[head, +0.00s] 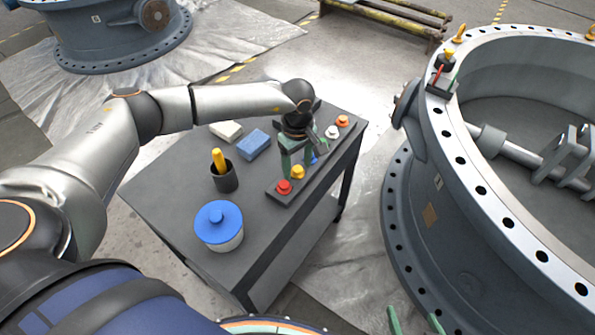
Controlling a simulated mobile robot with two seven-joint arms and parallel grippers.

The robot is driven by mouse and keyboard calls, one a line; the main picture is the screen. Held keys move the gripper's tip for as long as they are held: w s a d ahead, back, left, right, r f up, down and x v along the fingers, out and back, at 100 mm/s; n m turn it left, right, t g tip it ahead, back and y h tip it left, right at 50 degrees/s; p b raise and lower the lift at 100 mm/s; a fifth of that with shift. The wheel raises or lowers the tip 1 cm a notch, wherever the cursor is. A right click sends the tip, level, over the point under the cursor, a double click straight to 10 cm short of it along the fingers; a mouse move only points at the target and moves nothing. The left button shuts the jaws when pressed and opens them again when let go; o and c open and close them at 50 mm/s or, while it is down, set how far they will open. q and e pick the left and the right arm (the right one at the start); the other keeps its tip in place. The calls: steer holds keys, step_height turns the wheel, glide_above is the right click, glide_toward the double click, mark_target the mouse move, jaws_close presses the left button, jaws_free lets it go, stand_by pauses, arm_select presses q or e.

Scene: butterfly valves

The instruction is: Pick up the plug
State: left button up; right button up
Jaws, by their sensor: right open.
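A dark rack (276,197) on the cart's right side holds a row of coloured plugs: a red plug (283,187), a yellow plug (298,172), a blue plug (314,160) mostly hidden, a white plug (332,132) and an orange plug (342,121). My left gripper (297,163) points down over the middle of this row, close to the blue plug. Its green fingers cover part of the rack, and whether they hold anything cannot be seen. My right gripper (414,322) shows only as two green fingertips at the bottom edge, apart and empty, away from the rack.
The grey cart (165,190) also carries a blue-lidded jar (219,226), a dark cup (224,178) with a yellow-handled item, a blue block (254,144) and a white block (226,130). A large valve ring (440,215) stands close on the right. Another valve (110,35) lies behind.

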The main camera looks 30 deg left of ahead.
arm_select(q)
jaws_close()
stand_by(0.3)
steer(key=shift+r, duration=0.1)
